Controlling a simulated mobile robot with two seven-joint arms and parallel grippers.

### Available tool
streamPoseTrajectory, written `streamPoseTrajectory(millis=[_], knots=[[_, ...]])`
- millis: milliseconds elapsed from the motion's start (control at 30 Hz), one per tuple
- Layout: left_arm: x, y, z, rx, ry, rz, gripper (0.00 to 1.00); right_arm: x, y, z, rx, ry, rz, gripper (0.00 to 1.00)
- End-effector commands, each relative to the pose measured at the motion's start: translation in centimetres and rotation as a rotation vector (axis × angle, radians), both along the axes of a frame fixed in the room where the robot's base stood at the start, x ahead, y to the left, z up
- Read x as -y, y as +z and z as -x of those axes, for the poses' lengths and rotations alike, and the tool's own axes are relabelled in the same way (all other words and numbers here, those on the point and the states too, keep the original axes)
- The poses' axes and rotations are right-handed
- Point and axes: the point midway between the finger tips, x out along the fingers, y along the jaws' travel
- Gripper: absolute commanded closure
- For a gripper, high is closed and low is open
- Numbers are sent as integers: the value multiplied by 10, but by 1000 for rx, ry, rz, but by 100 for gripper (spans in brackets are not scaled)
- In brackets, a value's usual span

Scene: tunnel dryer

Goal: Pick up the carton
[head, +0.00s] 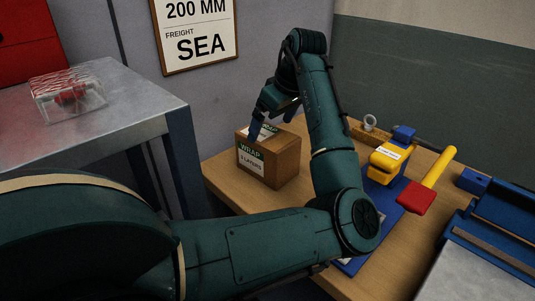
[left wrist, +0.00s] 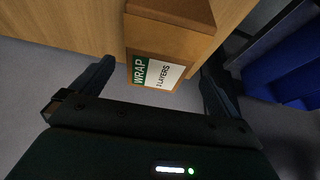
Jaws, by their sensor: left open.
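The carton (head: 283,165) is a brown box with a green and white label reading "WRAP". It stands upright on the wooden table (head: 228,193), near its left end. My left gripper (head: 274,122) is open and points down at the carton's top, one blue finger in front of the label side. In the left wrist view the carton (left wrist: 170,42) lies between the two spread fingers, with gaps visible on both sides. Whether a finger touches it I cannot tell. My right gripper is not in view.
Right of the carton are a yellow block (head: 389,160) on a blue base and a yellow bar with a red end (head: 416,198). A blue fixture (head: 505,210) stands at far right. A metal table (head: 125,105) at left carries a clear box (head: 67,97).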

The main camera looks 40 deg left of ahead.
Motion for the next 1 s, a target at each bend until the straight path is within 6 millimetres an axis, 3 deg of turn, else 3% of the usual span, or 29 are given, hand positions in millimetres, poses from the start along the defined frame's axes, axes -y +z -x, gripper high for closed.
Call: streamPoseTrajectory(millis=[267, 567, 1000], knots=[[-9, -23, 0, 0, 0, -1, 0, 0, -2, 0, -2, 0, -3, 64], [-23, -61, -1, 0, -1, 0, 0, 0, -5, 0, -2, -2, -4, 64], [-25, -64, -1, 2, -1, -1, 0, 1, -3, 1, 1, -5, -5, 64]])
